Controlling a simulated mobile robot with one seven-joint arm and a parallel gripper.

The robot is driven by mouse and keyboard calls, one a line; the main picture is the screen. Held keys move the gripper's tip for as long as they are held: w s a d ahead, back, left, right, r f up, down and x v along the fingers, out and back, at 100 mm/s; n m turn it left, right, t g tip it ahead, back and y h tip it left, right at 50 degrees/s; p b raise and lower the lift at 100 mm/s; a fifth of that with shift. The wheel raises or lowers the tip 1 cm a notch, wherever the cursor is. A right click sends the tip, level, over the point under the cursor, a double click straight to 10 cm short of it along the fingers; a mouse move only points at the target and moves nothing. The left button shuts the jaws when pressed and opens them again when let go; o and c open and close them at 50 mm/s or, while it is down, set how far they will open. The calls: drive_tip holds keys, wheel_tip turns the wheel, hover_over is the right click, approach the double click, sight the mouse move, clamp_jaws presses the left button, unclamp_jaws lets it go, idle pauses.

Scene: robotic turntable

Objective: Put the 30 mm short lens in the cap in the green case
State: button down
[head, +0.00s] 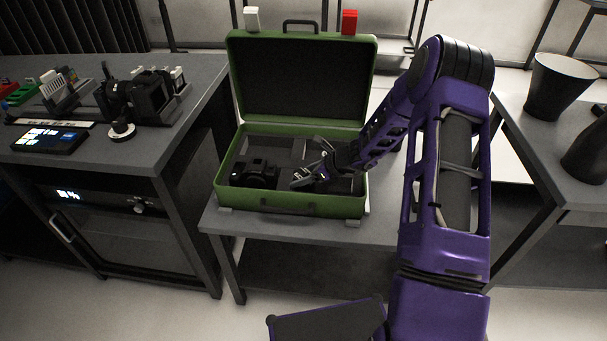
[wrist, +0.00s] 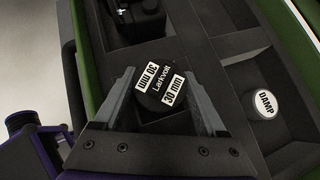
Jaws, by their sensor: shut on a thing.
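The green case (head: 290,208) stands open on a table, its lid upright at the back. My gripper (head: 305,180) reaches into it from the right. In the wrist view my gripper (wrist: 160,95) is shut on the lens (wrist: 160,84), a dark piece with white labels reading "30 mm" and "Larkvolt". The lens is over or in a dark compartment of the case; I cannot tell whether it touches the bottom. A black camera (head: 254,173) lies in the left part of the case. It also shows at the top of the wrist view (wrist: 137,18).
A round white "DAMP" disc (wrist: 264,104) lies in another compartment. The left bench (head: 180,150) holds several devices. A black vessel (head: 556,85) stands on the right table.

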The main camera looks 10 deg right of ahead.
unclamp_jaws()
drive_tip(key=p+v, duration=0.3)
drive_tip(key=v, duration=1.4)
drive_tip(key=shift+s, duration=0.2)
drive_tip(key=shift+d+r, duration=0.1)
drive_tip(key=shift+r, duration=0.05)
